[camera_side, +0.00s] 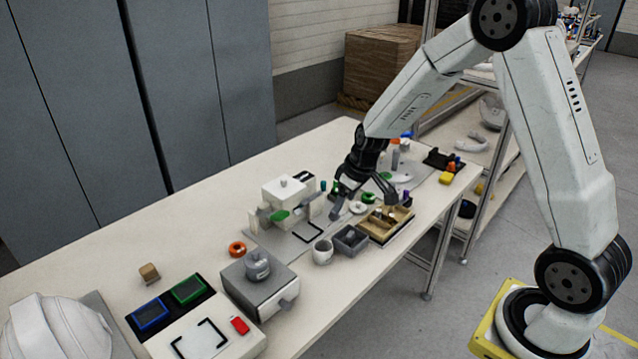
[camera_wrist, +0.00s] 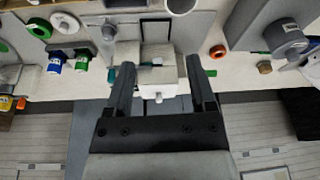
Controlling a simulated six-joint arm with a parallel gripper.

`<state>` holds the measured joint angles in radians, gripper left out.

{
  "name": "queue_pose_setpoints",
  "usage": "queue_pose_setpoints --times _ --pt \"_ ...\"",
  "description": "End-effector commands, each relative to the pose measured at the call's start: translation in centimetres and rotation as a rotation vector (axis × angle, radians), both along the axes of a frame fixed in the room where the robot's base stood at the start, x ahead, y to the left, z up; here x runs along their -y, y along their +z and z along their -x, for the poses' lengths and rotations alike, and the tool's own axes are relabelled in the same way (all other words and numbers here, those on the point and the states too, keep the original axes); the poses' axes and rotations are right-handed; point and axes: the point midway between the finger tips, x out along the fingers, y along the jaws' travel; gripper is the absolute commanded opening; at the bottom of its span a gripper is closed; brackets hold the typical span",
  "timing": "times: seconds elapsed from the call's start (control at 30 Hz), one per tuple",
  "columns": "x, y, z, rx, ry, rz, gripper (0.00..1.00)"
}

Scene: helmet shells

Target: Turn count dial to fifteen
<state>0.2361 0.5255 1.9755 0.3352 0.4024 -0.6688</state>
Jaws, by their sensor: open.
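My gripper (camera_side: 363,200) is open and empty above the far half of the table. In the wrist view, its two fingers (camera_wrist: 161,84) stand apart on either side of a white box-shaped device (camera_wrist: 158,60) with a small pale knob (camera_wrist: 158,97). The white device (camera_side: 284,192) stands left of my gripper in the side view, with a knob on top. A grey box (camera_side: 262,285) with a round grey knob-like part (camera_side: 258,264) stands nearer the camera. No number marks are readable, and I cannot tell for certain which part is the count dial.
An orange ring (camera_side: 237,249), a white cup (camera_side: 322,251), a grey bin (camera_side: 350,239) and a wooden tray (camera_side: 397,229) lie around the devices. A white helmet shell (camera_side: 58,330) is at the near left. The table's back left is clear.

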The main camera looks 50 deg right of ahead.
Motion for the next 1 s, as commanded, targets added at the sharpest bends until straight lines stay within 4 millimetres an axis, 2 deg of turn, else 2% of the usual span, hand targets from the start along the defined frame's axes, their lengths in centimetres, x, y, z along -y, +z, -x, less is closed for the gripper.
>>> queue_pose_setpoints --times 0.2,0.5,0.7,1.0 --pt "4.3 -3.1 -4.1 0.035 0.043 -0.006 0.71" --pt "9.4 -6.9 -7.6 0.092 0.100 0.000 0.71" --pt "10.6 -7.7 -8.3 0.108 0.115 0.005 0.71" --pt "10.6 -8.0 -8.4 0.109 0.117 0.005 0.71"
